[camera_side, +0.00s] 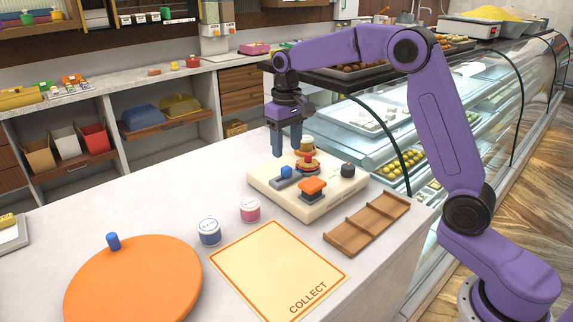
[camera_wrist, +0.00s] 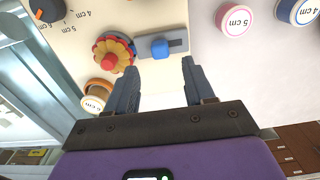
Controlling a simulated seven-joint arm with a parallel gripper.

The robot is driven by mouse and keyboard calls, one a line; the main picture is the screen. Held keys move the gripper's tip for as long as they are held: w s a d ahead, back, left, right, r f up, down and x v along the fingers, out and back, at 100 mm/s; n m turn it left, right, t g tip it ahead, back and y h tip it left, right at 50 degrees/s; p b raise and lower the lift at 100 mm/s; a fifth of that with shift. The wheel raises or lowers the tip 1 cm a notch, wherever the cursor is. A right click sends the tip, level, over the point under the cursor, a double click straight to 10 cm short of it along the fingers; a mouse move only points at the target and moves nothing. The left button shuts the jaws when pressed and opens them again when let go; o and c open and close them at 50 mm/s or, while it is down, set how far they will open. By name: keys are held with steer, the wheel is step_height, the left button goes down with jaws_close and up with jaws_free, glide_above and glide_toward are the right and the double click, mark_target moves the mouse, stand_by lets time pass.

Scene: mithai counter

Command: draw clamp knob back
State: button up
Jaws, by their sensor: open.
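A blue knob (camera_side: 287,172), which looks like the clamp knob, stands on a grey slide plate (camera_side: 285,182) on the cream fixture (camera_side: 262,186). My gripper (camera_side: 286,153) is above the fixture's back-left part, pointing down, open and empty. In the wrist view the blue knob (camera_wrist: 159,48) sits on the grey plate (camera_wrist: 179,40), just beyond the gap between my fingertips (camera_wrist: 160,66). No finger appears to touch it. A scalloped yellow-and-red piece with a red knob (camera_wrist: 109,61) is beside the slide.
Pink (camera_side: 250,209) and blue (camera_side: 209,232) pots, a collect mat (camera_side: 277,265), a wooden tray (camera_side: 367,225) and an orange disc (camera_side: 135,285) stand in front.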

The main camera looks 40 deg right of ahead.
mark_target(286, 167)
steer(key=shift+f, duration=3.15)
